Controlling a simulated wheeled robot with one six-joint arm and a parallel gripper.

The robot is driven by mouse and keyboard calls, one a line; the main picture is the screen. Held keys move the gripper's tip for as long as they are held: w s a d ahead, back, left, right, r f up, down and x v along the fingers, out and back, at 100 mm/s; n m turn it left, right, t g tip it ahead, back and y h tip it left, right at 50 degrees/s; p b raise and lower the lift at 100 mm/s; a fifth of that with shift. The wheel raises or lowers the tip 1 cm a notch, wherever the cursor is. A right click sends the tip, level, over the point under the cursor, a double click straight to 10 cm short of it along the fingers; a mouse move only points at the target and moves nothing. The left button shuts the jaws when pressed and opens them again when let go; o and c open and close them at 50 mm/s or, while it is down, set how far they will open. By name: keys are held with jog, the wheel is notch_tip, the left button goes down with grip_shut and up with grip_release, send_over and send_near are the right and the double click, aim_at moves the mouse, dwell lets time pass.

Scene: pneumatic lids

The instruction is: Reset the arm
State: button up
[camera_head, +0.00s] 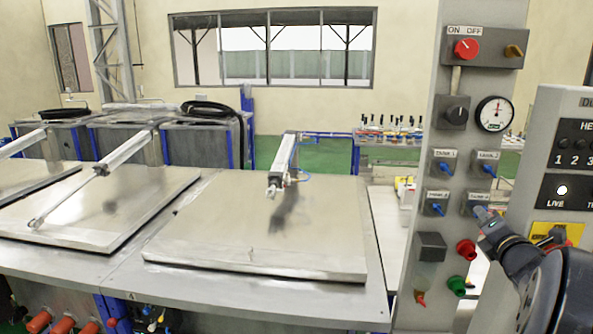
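My arm comes in at the lower right. My gripper (481,211) is dark with a greyish tip and points up and left at the grey control panel (447,190). Its tip overlaps the lower right blue knob (467,208) in the picture; I cannot tell whether it touches it. The fingers are too small and partly hidden to tell if they are open or shut. Three other blue knobs show on the panel, among them the upper left knob (441,169) and the upper right knob (487,170).
The panel also carries a red switch (466,49), a gauge (494,114), a red button (465,250) and a green button (457,285). A metal lid (240,240) lies flat on the bench, with another lid (90,215) to its left. A second panel (565,150) stands at right.

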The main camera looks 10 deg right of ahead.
jog(key=n+b, duration=0.6)
jog(key=n, duration=1.2)
jog(key=shift+w+d+b, duration=0.1)
jog(key=shift+w+b, duration=0.05)
jog(key=shift+b, duration=0.2)
